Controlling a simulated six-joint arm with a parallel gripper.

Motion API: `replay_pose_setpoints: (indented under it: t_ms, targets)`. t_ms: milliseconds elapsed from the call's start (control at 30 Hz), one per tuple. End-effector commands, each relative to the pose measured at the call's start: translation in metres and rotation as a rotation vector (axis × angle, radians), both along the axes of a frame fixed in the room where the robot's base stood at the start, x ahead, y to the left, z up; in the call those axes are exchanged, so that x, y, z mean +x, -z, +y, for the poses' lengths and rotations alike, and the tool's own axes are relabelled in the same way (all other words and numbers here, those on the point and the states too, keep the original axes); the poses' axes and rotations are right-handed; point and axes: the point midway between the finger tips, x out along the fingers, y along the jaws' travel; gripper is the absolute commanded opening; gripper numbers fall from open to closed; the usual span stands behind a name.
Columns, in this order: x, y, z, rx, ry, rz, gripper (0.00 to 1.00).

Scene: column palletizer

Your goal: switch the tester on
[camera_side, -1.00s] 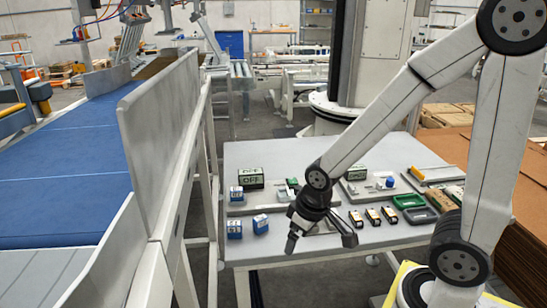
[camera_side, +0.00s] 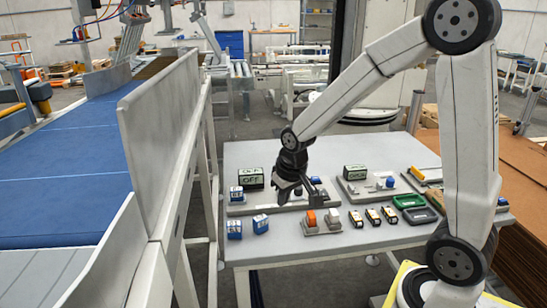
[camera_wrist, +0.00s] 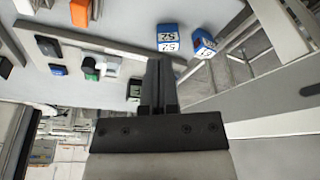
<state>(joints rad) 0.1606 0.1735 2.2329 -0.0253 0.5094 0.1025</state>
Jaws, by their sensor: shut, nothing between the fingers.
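In the side view, a dark box with a pale green display reading OFF (camera_side: 250,178) stands at the back left of a grey fixture plate (camera_side: 237,209). A similar display box (camera_side: 354,172) stands on a second plate to the right. My gripper (camera_side: 301,196) is above the left plate, fingers shut and empty, hiding part of it. In the wrist view my gripper (camera_wrist: 161,62) points over the plate, with a green piece (camera_wrist: 90,70), a blue piece (camera_wrist: 58,70) and a black piece (camera_wrist: 47,45) to its left. I cannot tell whether it touches anything.
An orange block (camera_side: 311,217) stands in front of my gripper. Several yellow-black pieces (camera_side: 372,216) and green-black trays (camera_side: 408,201) are to the right. A conveyor guard (camera_side: 160,150) borders the left.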

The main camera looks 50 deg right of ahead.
Motion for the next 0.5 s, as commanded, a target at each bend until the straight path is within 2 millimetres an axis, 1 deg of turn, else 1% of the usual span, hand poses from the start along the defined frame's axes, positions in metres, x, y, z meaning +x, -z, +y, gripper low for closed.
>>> replay_pose_setpoints:
  t_ms: [33,200,367,500]
  targets:
    - [0.01,-0.002,-0.011,0.0,0.031,0.0,0.0]
    - [0.037,-0.012,-0.044,0.0,0.129,0.002,0.0]
    - [0.059,-0.019,-0.079,0.001,0.224,0.003,0.0]
    - [0.074,-0.026,-0.112,0.001,0.306,0.005,0.0]
